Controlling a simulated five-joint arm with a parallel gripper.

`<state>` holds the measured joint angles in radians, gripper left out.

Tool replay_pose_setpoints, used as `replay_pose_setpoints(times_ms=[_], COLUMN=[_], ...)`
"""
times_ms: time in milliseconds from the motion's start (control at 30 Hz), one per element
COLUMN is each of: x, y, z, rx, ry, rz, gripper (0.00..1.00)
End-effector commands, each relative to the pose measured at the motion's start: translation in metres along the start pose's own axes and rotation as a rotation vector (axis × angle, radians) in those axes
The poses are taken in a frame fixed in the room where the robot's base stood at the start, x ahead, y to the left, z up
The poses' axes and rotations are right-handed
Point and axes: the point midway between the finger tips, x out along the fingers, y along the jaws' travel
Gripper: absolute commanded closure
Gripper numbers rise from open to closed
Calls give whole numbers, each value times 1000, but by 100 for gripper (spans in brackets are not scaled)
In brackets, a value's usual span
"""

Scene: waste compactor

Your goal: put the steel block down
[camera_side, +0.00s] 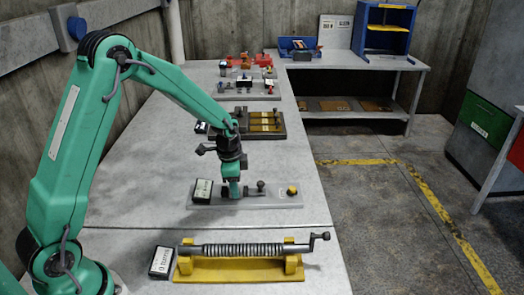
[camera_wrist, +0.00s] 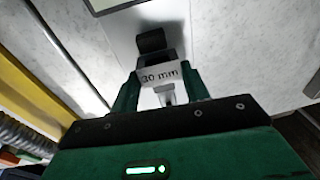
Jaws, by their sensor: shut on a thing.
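My gripper (camera_side: 235,190) points down over a pale grey plate (camera_side: 276,200) on the table in the side view. In the wrist view my gripper (camera_wrist: 161,92) has its two green fingers on either side of the steel block (camera_wrist: 160,74), which carries a white label reading "30 mm". It is shut on the block. In the side view the block is hidden by the fingers, and I cannot tell whether it touches the plate. A dark round part (camera_wrist: 151,41) lies just beyond the block in the wrist view.
The plate bears a small display (camera_side: 203,190), a dark knobbed part (camera_side: 261,186) and a yellow button (camera_side: 292,190). In front stands a long spring on a yellow stand (camera_side: 240,270). Behind is a dark tray with yellow strips (camera_side: 264,124). Bare table lies between these fixtures.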

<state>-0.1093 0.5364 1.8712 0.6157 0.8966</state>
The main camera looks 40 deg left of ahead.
Motion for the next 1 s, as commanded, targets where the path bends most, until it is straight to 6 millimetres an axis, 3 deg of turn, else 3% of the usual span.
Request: replay_pose_setpoints(times_ms=[133,167,267,733,1000], x=[1,2,2,-3,-29], y=[0,0,0,0,-1], z=[0,0,0,0,0], rx=[0,0,0,0,0], ry=[1,0,0,1,2], rz=[-1,0,0,-2,-3], gripper=[100,52,33,32,32])
